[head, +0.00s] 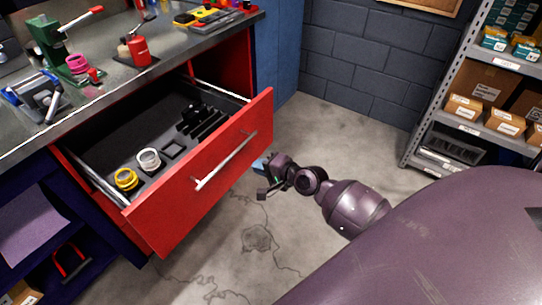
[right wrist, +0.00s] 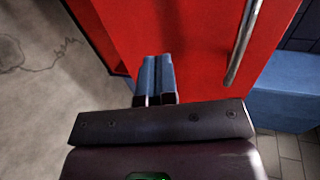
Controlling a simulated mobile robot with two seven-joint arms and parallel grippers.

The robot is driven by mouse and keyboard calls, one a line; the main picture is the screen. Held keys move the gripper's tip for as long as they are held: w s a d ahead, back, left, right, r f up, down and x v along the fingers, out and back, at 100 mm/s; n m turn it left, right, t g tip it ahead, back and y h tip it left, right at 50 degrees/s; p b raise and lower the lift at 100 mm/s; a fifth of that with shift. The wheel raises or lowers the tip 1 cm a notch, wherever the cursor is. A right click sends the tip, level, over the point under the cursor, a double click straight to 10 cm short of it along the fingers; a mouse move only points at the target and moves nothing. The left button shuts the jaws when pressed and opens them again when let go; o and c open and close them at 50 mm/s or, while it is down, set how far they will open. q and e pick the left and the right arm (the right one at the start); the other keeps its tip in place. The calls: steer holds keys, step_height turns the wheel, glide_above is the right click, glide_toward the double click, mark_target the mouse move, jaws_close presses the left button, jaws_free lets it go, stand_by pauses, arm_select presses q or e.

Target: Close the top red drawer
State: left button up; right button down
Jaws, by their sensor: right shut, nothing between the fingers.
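The top red drawer (head: 205,180) is pulled out of the workbench in the head view. Its silver bar handle (head: 226,160) runs along the front. Inside are a yellow ring (head: 125,179), a white ring (head: 148,158) and black parts. My right gripper (head: 263,178) is in front of the drawer's right part, low beside its face. In the right wrist view, the blue fingers (right wrist: 157,75) are shut and empty, pointing at the red front (right wrist: 175,35), with the handle (right wrist: 243,45) to their right. I cannot tell whether the fingertips touch the front. My left gripper is not in view.
The workbench top (head: 115,80) holds a green press (head: 50,40), a red bottle (head: 139,50) and a blue vise (head: 40,95). A metal shelf with boxes (head: 465,107) stands at the right. Concrete floor (head: 330,125) is clear between the bench and the shelf.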

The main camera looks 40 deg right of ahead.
mark_target(236, 157)
steer(key=x, duration=0.4)
steer(key=shift+w+r, duration=0.15)
steer(key=shift+w, duration=0.05)
steer(key=shift+w+a, duration=0.35)
steer(key=shift+w, duration=0.5)
steer(key=shift+w+b, duration=0.2)
steer(key=shift+b, duration=0.1)
